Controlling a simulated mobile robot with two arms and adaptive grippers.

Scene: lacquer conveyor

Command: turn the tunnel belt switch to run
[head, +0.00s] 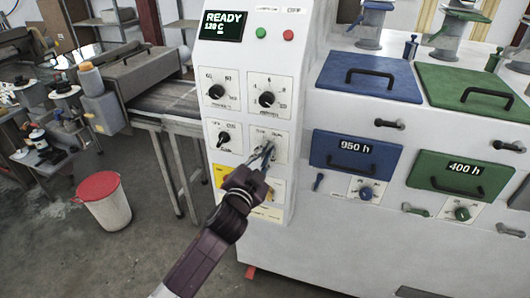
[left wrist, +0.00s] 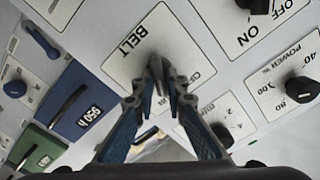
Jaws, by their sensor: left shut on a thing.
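The belt switch plate (head: 256,136) is a white panel on the front of the white control cabinet, in the lower right of the dials. In the left wrist view the plate (left wrist: 125,67) carries the word BELT. My left gripper (head: 267,150) reaches up to this plate from below. In the left wrist view its fingertips (left wrist: 160,76) are closed together on the switch knob. The fingers mostly hide the knob, so I cannot tell which way it points. My right gripper is not in view.
Beside the belt switch is another switch knob (head: 223,138); dials (head: 266,98) sit above. The display (head: 222,26) reads READY. Blue (head: 357,152) and green (head: 447,174) drawers are on the right. A red-lidded bin (head: 104,212) stands left.

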